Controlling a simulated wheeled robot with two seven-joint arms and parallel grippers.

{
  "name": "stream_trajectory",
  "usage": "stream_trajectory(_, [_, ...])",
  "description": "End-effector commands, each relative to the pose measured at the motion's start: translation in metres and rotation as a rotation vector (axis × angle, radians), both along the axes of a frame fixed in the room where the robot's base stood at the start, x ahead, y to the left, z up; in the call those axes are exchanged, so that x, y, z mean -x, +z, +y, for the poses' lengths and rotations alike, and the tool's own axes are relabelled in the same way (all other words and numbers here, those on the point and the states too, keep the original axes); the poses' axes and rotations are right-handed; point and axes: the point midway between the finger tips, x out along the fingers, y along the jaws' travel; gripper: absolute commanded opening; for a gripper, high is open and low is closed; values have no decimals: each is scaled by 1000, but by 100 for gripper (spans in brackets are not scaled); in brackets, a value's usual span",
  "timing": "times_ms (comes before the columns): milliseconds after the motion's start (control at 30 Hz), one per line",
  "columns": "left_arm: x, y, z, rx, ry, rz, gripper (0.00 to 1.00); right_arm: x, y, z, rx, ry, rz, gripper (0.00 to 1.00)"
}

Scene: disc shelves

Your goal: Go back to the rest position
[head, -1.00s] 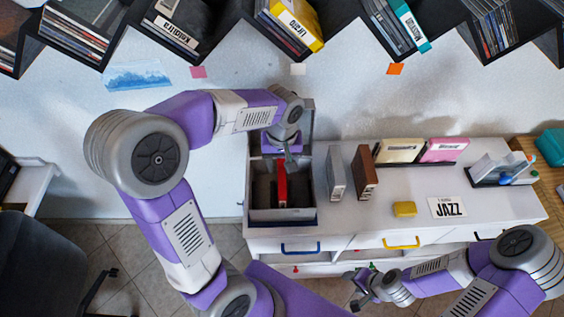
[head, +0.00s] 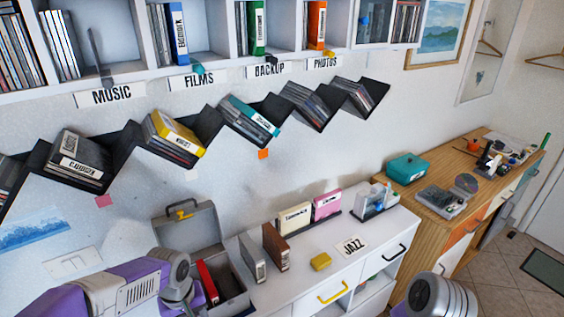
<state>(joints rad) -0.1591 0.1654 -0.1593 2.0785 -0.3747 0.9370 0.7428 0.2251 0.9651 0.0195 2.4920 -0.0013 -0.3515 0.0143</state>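My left arm comes in at the bottom left, and its gripper (head: 187,300) is at the left side of an open grey box (head: 234,296) on the white cabinet. A red case (head: 208,283) stands in the box, close to the gripper. The fingertips are partly cut off and small, so I cannot tell whether they are open or touch the red case. Of my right arm, only a rounded grey and purple link shows at the bottom right; its gripper is out of view.
Grey (head: 252,257) and brown (head: 275,246) cases stand right of the box, near a yellow block (head: 321,261) and a JAZZ card (head: 351,245). A zigzag shelf (head: 205,124) and a labelled white shelf (head: 210,71) hold discs above. A wooden cabinet (head: 470,190) stands at the right.

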Motion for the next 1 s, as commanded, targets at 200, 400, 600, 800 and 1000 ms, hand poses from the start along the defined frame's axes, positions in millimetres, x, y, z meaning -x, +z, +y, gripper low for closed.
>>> stream_trajectory(200, [-2,-61,-27,79,-95,8,55,-2,0,0,1,0,-4,55])
stream_trajectory(400, [8,-127,-55,169,-176,2,55,-1,0,0,0,0,-2,55])
stream_trajectory(600, [47,-214,-91,283,-243,-26,55,-1,0,0,1,-1,-3,55])
stream_trajectory(800, [91,-266,-114,326,-266,-69,55,-1,0,0,1,0,-3,55])
stream_trajectory(1000, [109,-282,-120,325,-275,-93,55,-1,0,0,1,-1,-3,55])
